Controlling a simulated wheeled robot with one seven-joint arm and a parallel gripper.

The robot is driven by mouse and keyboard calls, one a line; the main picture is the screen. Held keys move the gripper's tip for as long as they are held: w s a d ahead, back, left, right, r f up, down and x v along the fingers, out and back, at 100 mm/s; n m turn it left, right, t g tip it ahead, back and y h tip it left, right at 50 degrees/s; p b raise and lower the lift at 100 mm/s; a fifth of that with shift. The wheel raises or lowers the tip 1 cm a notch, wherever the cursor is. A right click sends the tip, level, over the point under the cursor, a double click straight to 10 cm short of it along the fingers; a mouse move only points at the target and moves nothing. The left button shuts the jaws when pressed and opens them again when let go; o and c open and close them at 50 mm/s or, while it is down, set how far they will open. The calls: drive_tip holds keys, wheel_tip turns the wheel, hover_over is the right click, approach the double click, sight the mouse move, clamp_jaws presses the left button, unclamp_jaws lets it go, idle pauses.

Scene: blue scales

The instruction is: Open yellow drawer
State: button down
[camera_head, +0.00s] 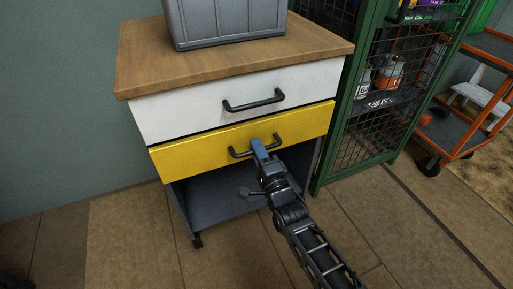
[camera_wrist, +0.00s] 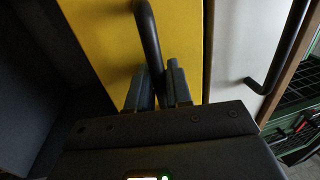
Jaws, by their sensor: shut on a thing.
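The yellow drawer (camera_head: 205,153) is in the cabinet, below a white drawer (camera_head: 190,105). Its front appears to stand slightly forward of the white one, but I cannot tell how far. It has a black bar handle (camera_head: 238,154). My gripper (camera_head: 260,149) is at the handle's middle and shut on it. In the wrist view the fingers (camera_wrist: 158,88) lie on both sides of the black handle (camera_wrist: 148,35), in front of the yellow face (camera_wrist: 105,35). The fingers hide part of the handle.
A grey bin (camera_head: 225,22) stands on the wooden cabinet top (camera_head: 140,65). An open dark shelf (camera_head: 215,195) lies under the yellow drawer. A green mesh cage (camera_head: 335,150) stands close at the right, with an orange cart (camera_head: 460,150) beyond. The floor (camera_head: 125,240) in front is clear.

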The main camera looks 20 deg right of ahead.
drive_tip(key=s+p, duration=0.5)
drive_tip(key=s, duration=1.8)
drive_tip(key=shift+s, duration=0.4)
drive_tip(key=c, duration=1.2)
unclamp_jaws()
drive_tip(key=s, duration=0.2)
drive_tip(key=s+f, duration=0.1)
drive_tip(key=s, duration=0.4)
drive_tip(key=shift+s+f, duration=0.25)
drive_tip(key=shift+s, duration=0.05)
